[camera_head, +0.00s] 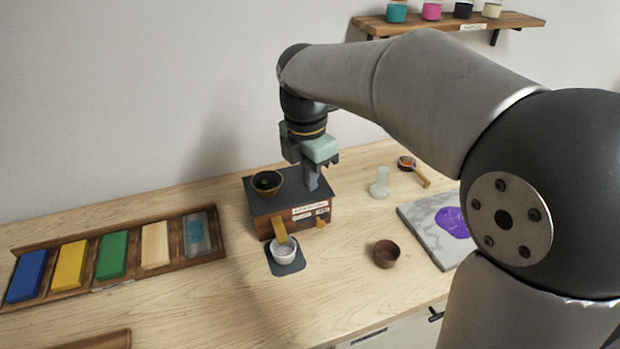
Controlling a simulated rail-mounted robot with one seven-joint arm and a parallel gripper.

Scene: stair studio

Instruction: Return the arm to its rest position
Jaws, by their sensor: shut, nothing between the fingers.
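My gripper (312,182) hangs pointing down at the end of my bent arm, over the right part of a dark-topped wooden box (293,205). Its fingers are shut with nothing between them. The fingertips look close to the box top; I cannot tell whether they touch it. A dark bowl (267,183) with something green inside sits on the box top, left of my gripper. A yellow chute (279,231) slopes from the box front to a white cup (285,250) on a dark mat (287,268).
A tray (216,257) of coloured blocks lies left. A glass flask (380,184), a brown bowl (386,254), a wooden-handled tool (414,172) and a marble slab (418,222) with a purple patch lie right. A shelf (520,20) of jars hangs above. The front middle table is clear.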

